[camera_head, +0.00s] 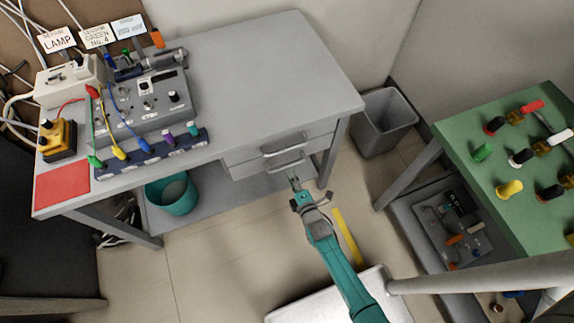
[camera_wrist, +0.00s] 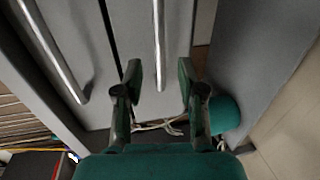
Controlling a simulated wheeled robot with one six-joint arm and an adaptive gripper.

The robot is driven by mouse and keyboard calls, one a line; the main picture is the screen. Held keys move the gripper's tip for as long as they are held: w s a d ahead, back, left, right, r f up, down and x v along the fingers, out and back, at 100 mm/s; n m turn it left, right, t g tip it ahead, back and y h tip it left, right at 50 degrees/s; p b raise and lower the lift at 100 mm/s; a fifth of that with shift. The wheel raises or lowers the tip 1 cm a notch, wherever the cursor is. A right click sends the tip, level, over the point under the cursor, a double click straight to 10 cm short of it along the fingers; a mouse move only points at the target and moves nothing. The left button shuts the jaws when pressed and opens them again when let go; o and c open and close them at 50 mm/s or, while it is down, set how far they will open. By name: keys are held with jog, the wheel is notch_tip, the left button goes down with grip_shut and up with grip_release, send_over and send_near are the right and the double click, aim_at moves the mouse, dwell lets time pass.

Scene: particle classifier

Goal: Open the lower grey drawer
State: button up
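The lower grey drawer (camera_head: 248,172) sits under the right side of the grey table and looks shut. Its bar handle (camera_head: 286,163) also shows in the wrist view (camera_wrist: 158,45), upright in that picture. My gripper (camera_head: 298,192) is just in front of this handle, at the end of my teal arm. In the wrist view the two fingers of my gripper (camera_wrist: 159,82) stand apart, one on each side of the lower handle, with a gap on both sides. I cannot tell how deep the bar sits between them.
The upper drawer's handle (camera_head: 284,145) is just above; it is at left in the wrist view (camera_wrist: 52,50). A teal bin (camera_head: 171,194) stands on the lower shelf. A grey bin (camera_head: 384,122) and green table (camera_head: 470,150) are at right. A yellow strip (camera_head: 346,237) lies beside my arm.

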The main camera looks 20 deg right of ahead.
aim_at(286, 166)
jog(key=w, duration=0.3)
jog(key=w+f, duration=0.1)
jog(key=w, duration=0.2)
jog(key=shift+w+f, duration=0.1)
jog(key=shift+w, duration=0.05)
grip_shut()
